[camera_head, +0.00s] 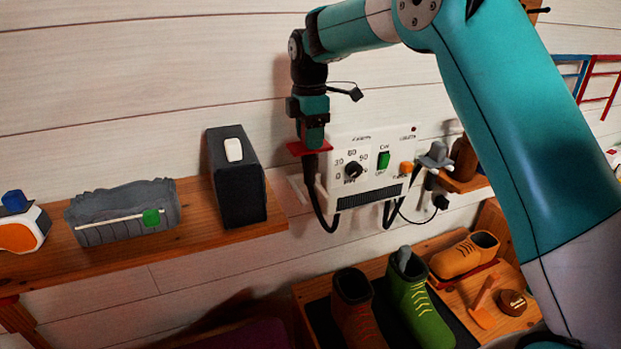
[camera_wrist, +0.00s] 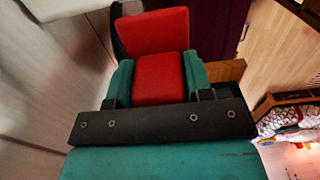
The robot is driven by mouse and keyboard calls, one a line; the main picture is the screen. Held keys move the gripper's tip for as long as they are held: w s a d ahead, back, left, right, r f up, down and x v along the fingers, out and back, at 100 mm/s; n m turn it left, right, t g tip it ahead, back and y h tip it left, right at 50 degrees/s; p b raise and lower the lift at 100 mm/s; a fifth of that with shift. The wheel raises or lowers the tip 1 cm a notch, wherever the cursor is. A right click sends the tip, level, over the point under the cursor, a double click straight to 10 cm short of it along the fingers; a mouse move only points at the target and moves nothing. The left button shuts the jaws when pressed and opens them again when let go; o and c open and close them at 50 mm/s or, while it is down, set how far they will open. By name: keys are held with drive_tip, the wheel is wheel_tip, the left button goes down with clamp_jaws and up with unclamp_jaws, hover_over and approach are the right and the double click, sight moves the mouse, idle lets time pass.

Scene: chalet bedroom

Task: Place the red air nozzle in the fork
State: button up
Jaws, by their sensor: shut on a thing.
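My gripper (camera_head: 313,140) points down at the left side of a white control box (camera_head: 368,165) with a dial and a green switch. It is shut on the red air nozzle (camera_head: 297,148), which sits close to the box's upper left corner. In the wrist view, the red nozzle (camera_wrist: 160,78) is clasped between the two teal fingers of my gripper (camera_wrist: 160,85). A black cable (camera_head: 319,205) hangs below the nozzle. A pale bracket-like part (camera_head: 299,187) shows left of the box; I cannot tell whether it is the fork.
A dark speaker-like box (camera_head: 237,180) stands on the wooden shelf (camera_head: 190,243) left of the control box. A grey holder (camera_head: 436,156) sits right of it. Several shoes, including a green boot (camera_head: 418,305), stand below. Pale plank wall lies behind.

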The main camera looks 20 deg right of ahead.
sight(310, 178)
wheel_tip(310, 178, down, 11)
drive_tip(key=p, duration=0.3)
drive_tip(key=shift+f, duration=0.2)
drive_tip(key=o, duration=1)
drive_tip(key=shift+r, duration=0.15)
